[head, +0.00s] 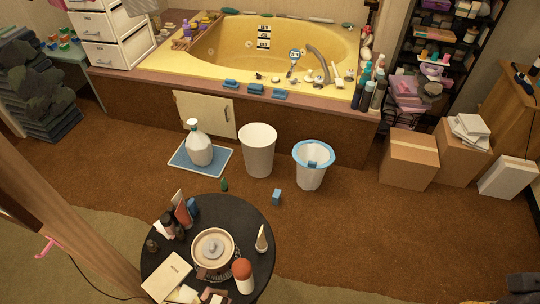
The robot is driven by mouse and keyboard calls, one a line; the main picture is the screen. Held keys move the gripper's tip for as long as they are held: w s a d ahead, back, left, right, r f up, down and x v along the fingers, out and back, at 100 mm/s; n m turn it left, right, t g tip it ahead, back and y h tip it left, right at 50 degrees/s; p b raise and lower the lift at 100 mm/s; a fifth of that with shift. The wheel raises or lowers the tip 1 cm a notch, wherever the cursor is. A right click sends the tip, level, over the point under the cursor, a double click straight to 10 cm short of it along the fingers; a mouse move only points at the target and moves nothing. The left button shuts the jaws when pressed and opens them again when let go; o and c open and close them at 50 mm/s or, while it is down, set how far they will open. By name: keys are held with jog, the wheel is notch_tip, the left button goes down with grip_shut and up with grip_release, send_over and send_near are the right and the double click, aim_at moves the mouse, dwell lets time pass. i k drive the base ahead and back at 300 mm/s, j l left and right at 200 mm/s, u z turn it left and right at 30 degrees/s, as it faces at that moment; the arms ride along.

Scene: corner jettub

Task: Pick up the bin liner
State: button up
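A pale blue bin liner (327,155) shows as a rim folded over the top of a white tapered bin (311,178). The bin stands upright on the brown carpet in front of the tub. A small darker blue piece shows at the liner's near edge; I cannot tell what it is. Most of the liner is hidden inside the bin. I cannot make out my gripper in the head view.
A plain white bin (258,158) stands just left of the lined one. A white jug (198,147) sits on a blue mat (178,158). A cluttered round black table (262,215) is in front. Cardboard boxes (408,165) stand at right. Carpet right of the table is mostly clear.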

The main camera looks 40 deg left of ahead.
aim_at(312, 157)
jog(key=i+u, duration=0.25)
jog(key=u, duration=0.25)
jog(key=i+l+u, duration=0.1)
jog(key=i+u, duration=0.15)
jog(key=u, duration=0.25)
jog(key=i+l+u, duration=0.15)
jog(key=u, duration=0.35)
jog(key=i+l+u, duration=0.3)
jog(key=u, duration=0.2)
jog(key=i+l+u, duration=0.2)
jog(key=u, duration=0.3)
jog(key=i+l+u, duration=0.15)
jog(key=l+u, duration=0.15)
jog(key=u, duration=0.2)
jog(key=i+l+u, duration=0.1)
jog(key=l+u, duration=0.2)
jog(key=u, duration=0.15)
jog(key=l+u, duration=0.35)
jog(key=u, duration=0.15)
jog(key=i+l+u, duration=0.1)
jog(key=l+u, duration=0.35)
jog(key=l, duration=0.15)
jog(key=l+u, duration=0.4)
jog(key=l, duration=0.15)
